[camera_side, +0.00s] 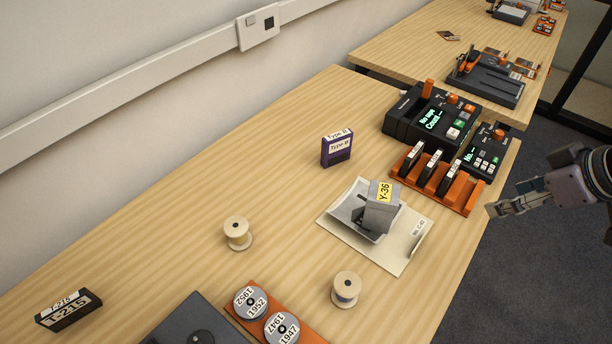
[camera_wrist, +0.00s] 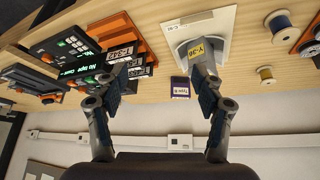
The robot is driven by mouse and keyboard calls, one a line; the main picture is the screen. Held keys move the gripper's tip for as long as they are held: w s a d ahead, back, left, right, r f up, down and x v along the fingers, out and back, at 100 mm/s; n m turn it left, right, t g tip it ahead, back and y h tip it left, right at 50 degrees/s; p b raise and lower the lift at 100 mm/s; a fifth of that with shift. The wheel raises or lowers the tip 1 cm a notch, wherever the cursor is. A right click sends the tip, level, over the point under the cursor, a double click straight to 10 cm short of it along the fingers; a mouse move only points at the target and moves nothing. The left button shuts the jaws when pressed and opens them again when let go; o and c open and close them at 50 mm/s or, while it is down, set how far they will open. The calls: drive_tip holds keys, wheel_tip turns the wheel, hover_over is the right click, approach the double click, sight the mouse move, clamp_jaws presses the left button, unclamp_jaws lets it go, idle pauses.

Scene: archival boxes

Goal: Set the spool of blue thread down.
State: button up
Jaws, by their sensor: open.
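The spool of blue thread (camera_wrist: 281,22) stands upright on the table at the top right of the wrist view, its blue winding between pale flanges. By its place it matches the front spool (camera_side: 346,289) in the side view, where no blue shows clearly. My gripper (camera_side: 500,207) is at the right of the side view, beyond the table's edge and far from both spools. In the wrist view its fingers (camera_wrist: 160,75) are apart with nothing between them.
A grey box marked Y-36 (camera_side: 382,208) sits in a tray on a pale board (camera_side: 398,262). An orange rack (camera_side: 460,195) with black cartridges, a black console (camera_side: 400,122) and a purple box (camera_side: 336,150) are near. Reels (camera_side: 251,302) lie at front. Bare table surrounds the spools.

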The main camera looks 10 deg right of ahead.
drive_tip(key=s+d+m+t+h, duration=0.1)
drive_tip(key=d+m, duration=0.3)
drive_tip(key=d, duration=0.6)
drive_tip(key=shift+s+d+m+t+h, duration=0.3)
drive_tip(key=shift+s+d+t+h, duration=0.15)
drive_tip(key=shift+s, duration=0.4)
drive_tip(key=shift+a, duration=0.1)
